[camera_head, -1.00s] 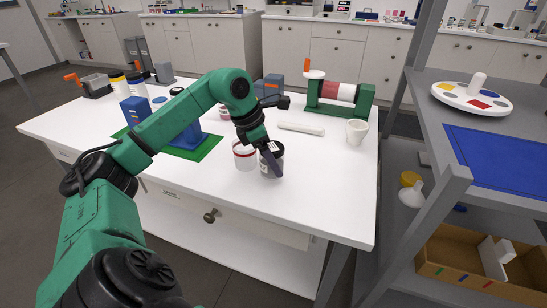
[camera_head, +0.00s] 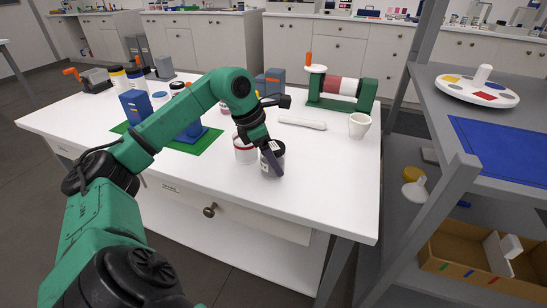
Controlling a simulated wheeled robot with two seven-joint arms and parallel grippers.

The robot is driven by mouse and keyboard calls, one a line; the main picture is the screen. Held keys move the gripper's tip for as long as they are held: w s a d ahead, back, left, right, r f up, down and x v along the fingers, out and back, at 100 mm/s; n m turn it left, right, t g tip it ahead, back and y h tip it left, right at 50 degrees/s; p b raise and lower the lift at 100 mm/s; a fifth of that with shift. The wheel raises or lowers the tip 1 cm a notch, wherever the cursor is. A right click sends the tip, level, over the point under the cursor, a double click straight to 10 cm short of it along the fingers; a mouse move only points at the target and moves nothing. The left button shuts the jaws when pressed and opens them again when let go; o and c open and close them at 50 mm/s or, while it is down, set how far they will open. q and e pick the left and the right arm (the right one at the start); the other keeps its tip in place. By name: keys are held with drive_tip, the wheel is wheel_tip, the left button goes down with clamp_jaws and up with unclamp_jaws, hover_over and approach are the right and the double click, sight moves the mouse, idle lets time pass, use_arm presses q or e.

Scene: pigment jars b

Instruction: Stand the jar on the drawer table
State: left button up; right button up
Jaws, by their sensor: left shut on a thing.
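A dark jar (camera_head: 266,171) with a pale label stands on the white drawer table (camera_head: 330,190), near its front edge. My left gripper (camera_head: 272,158) reaches down from above and is shut on this jar; its fingers hide part of the jar. A white jar with a red band (camera_head: 244,153) stands close beside it on the left, partly behind my gripper. The drawer's knob (camera_head: 209,211) shows on the table's front. My right gripper is not in view.
A white mug (camera_head: 359,125), a white roller (camera_head: 302,123) and a green-framed mill (camera_head: 341,90) stand towards the back right. A grey shelf (camera_head: 462,165) rises right of the table. The table's front right is clear.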

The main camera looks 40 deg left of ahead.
use_arm(q)
drive_tip(key=shift+f, duration=0.3)
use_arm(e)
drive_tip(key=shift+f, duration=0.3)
use_arm(q)
drive_tip(key=o, duration=1.4)
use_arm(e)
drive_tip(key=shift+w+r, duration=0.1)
use_arm(q)
drive_tip(key=v, duration=0.6)
drive_tip(key=p+v, duration=0.3)
drive_tip(key=v, duration=0.5)
drive_tip(key=shift+s+r, duration=0.1)
drive_tip(key=shift+r, duration=0.15)
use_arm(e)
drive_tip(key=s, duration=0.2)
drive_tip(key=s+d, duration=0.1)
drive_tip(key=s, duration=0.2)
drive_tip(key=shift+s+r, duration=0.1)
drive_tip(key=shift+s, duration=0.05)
